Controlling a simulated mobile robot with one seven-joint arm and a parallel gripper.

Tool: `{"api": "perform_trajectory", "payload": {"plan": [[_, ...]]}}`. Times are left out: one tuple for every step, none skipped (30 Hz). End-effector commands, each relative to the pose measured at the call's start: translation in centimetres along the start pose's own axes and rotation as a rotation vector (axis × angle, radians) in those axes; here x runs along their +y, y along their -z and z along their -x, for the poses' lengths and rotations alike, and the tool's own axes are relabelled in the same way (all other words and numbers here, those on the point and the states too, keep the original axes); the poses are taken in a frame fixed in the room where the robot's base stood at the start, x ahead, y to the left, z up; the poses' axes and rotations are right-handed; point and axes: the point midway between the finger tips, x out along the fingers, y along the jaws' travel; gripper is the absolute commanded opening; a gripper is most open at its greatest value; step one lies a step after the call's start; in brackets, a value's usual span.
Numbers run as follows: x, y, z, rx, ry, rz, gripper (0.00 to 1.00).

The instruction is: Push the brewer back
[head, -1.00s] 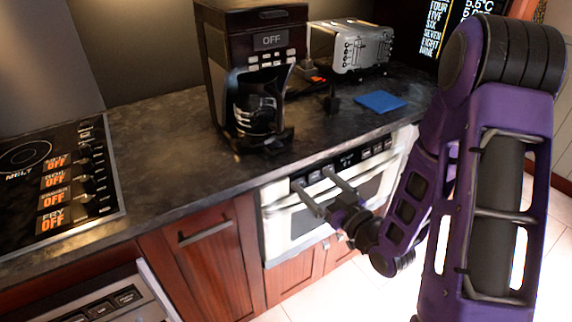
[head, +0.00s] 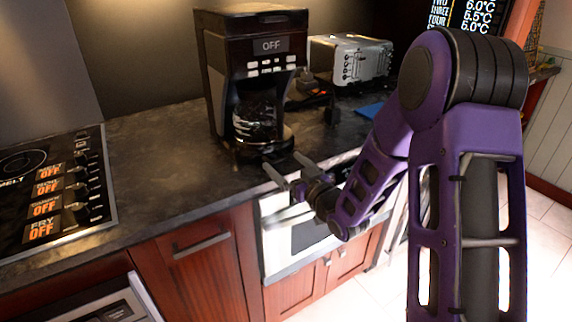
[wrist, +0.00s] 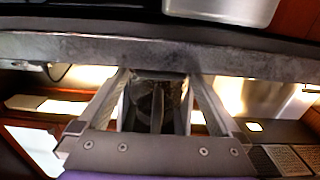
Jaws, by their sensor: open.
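The brewer (head: 218,70) is a dark coffee maker with an "OFF" display. It stands upright on the dark countertop, set back from the front edge. Its glass carafe (head: 256,118) sits in the lower part above the base. My gripper (head: 283,161) is open, its two fingers pointing at the brewer's lower front from near the counter's front edge. Nothing shows held. In the wrist view the fingers (wrist: 158,74) are spread, with a dark shape between them that may be the brewer. A small gap to the brewer seems to remain, but contact is hard to judge.
A silver toaster (head: 352,60) stands right of the brewer, with a blue cloth (head: 370,110) in front of it. A stove panel (head: 55,190) lies at the left. The countertop (head: 150,150) between is clear. A white built-in oven (head: 285,240) sits below the counter.

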Motion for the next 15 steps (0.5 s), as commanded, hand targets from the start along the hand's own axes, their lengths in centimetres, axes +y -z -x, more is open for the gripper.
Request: {"api": "perform_trajectory", "payload": {"plan": [[-0.02,-0.01,-0.17,0.000,0.000,0.000,1.00],[-0.01,-0.01,-0.23,0.000,0.000,0.000,1.00],[0.00,-0.01,-0.26,0.000,0.000,0.000,1.00],[0.00,0.00,-0.27,0.000,0.000,0.000,1.00],[0.00,0.00,-0.27,0.000,0.000,0.000,1.00],[0.00,0.00,-0.26,0.000,0.000,0.000,1.00],[0.00,0.00,-0.25,0.000,0.000,0.000,1.00],[0.00,0.00,-0.25,0.000,0.000,0.000,1.00],[0.00,0.00,-0.25,0.000,0.000,0.000,0.98],[0.00,0.00,-0.24,0.000,0.000,0.000,0.93],[0.01,0.00,-0.24,0.000,0.000,0.001,0.87],[0.01,0.00,-0.23,0.000,0.000,0.001,0.80],[0.02,0.00,-0.23,0.000,0.000,0.001,0.75],[0.03,0.00,-0.23,0.000,-0.001,0.001,0.69],[0.04,0.01,-0.22,0.000,-0.001,0.001,0.62]]}}
